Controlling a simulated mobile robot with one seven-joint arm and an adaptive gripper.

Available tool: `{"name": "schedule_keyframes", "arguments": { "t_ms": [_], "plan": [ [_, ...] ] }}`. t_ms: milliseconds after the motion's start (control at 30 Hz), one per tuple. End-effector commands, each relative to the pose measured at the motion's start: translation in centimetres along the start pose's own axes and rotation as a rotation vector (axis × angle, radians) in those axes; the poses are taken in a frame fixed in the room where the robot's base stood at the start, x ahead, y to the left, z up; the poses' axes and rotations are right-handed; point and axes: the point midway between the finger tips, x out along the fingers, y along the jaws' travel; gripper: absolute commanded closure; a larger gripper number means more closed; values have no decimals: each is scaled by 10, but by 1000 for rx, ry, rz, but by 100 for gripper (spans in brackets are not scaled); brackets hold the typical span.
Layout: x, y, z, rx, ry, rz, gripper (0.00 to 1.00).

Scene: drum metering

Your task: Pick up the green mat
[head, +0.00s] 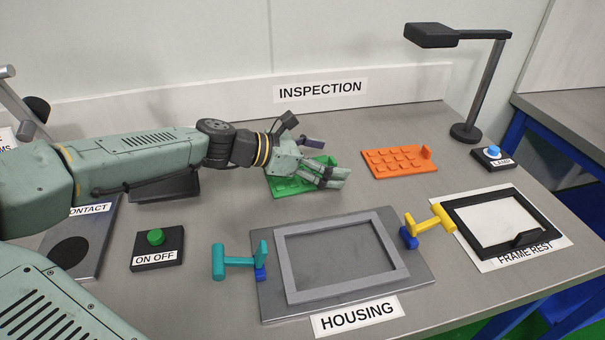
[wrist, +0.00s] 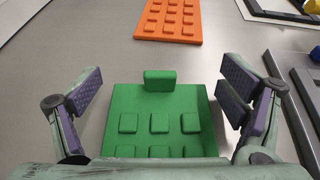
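The green mat (wrist: 160,112) lies on the grey bench, with raised square pads and an upright tab at its far edge in the wrist view. In the head view the mat (head: 290,187) is partly hidden under my gripper. My gripper (head: 335,160) is over the mat. In the wrist view my gripper (wrist: 162,97) is open, with one purple-padded finger to each side of the tab. Nothing is between the pads except the tab and mat below, and I see no contact with the tab.
An orange mat (head: 399,161) lies right of the green one. The grey housing frame (head: 340,290) with teal and yellow handles is in front. The black frame (head: 502,222) lies on the frame rest at right. A lamp (head: 467,80) stands at back right. An on/off button box (head: 157,248) is at left.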

Motion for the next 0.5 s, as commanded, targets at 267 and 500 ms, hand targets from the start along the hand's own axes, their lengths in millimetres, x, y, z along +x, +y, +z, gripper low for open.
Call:
{"name": "schedule_keyframes", "arguments": {
  "t_ms": [267,500],
  "plan": [
    [0,0,0,0,0,0,32],
    [0,0,0,0,0,1,48]
  ]
}}
